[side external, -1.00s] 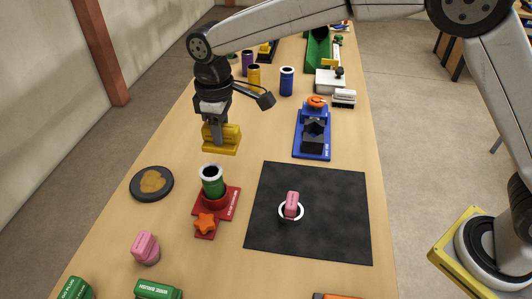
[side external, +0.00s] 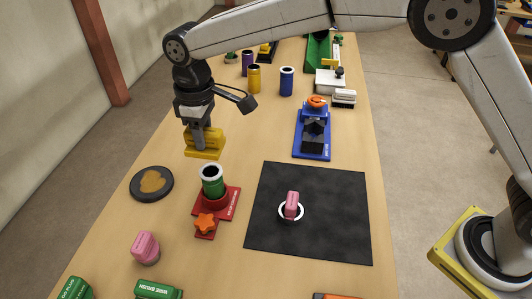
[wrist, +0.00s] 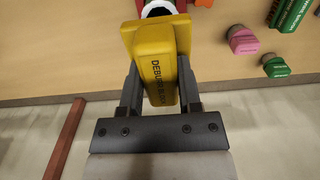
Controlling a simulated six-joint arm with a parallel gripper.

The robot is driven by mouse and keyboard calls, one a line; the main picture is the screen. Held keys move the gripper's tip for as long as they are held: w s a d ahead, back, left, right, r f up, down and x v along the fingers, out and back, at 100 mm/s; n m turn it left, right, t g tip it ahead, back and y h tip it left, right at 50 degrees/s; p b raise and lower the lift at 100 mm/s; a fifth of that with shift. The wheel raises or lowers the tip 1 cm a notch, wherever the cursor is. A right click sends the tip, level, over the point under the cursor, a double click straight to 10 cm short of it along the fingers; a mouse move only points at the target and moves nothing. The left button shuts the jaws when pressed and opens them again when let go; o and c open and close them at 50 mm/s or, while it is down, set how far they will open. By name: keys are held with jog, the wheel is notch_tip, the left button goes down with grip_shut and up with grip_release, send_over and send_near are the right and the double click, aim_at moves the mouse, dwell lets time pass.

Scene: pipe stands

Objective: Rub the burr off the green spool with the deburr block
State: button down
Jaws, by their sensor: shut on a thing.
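The green spool (side external: 213,186) stands upright in a red stand (side external: 231,202) with an orange star knob (side external: 207,224). Its top rim is white with a dark bore. My gripper (side external: 204,145) is shut on the yellow deburr block (side external: 203,154), behind and slightly left of the spool in the side view. I cannot make out the burr.
A round dark dish with tan paste (side external: 152,183) lies left of the spool. A black mat (side external: 335,225) holds a pink block (side external: 292,205) in a white ring. Another pink-topped tool (side external: 145,247) stands in front. A blue stand (side external: 313,140) is at right.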

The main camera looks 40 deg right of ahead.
jog(key=shift+f, duration=3.1)
jog(key=shift+f, duration=0.25)
jog(key=shift+w+a, duration=0.1)
jog(key=shift+w+a, duration=0.3)
jog(key=shift+s+d, duration=0.1)
jog(key=shift+s+d, duration=0.75)
jog(key=shift+s, duration=0.05)
jog(key=shift+w+a, duration=0.1)
jog(key=shift+w+a, duration=0.75)
jog(key=shift+w, duration=0.05)
